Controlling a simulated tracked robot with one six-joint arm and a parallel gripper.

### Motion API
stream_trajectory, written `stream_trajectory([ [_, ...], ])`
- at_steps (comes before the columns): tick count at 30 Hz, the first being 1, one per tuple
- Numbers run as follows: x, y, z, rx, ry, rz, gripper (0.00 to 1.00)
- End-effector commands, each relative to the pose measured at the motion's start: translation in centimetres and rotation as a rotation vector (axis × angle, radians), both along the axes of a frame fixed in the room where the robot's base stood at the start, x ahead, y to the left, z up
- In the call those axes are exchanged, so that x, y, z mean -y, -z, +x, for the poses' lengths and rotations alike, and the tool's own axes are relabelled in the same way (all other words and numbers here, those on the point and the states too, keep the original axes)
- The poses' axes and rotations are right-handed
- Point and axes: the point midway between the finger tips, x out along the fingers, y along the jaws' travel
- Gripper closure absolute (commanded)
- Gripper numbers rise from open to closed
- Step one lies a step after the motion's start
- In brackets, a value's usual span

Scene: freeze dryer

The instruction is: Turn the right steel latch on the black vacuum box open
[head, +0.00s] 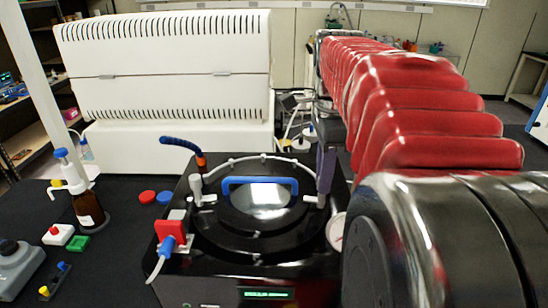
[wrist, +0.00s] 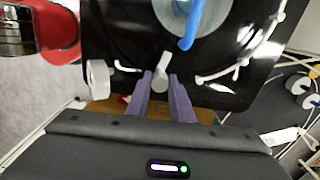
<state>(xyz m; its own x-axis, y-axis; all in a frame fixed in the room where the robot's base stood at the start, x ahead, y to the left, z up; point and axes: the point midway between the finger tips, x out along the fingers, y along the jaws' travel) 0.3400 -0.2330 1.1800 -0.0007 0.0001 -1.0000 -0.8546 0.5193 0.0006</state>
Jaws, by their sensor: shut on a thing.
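The black vacuum box (head: 210,266) stands in the middle of the head view. Its round lid has a blue handle (head: 260,181), which also shows in the wrist view (wrist: 187,42). The left steel latch (head: 200,192) stands on the lid's left rim.
A white gauge (head: 336,231) sits on the box's right side. A red and blue fitting (head: 170,236) with a hose is at its left front. A brown bottle (head: 88,209) and small coloured parts stand on the left of the black table. A white vented unit (head: 165,100) stands behind.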

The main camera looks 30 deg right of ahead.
Motion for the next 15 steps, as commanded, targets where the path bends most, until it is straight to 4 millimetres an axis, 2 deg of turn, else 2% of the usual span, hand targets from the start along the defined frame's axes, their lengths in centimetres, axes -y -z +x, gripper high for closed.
stream_trajectory([
  [8, 0.0, -0.04, 0.06, 0.002, -0.025, -0.001, 1.0],
  [15, 0.0, -0.05, 0.07, 0.003, -0.119, -0.001, 1.0],
])
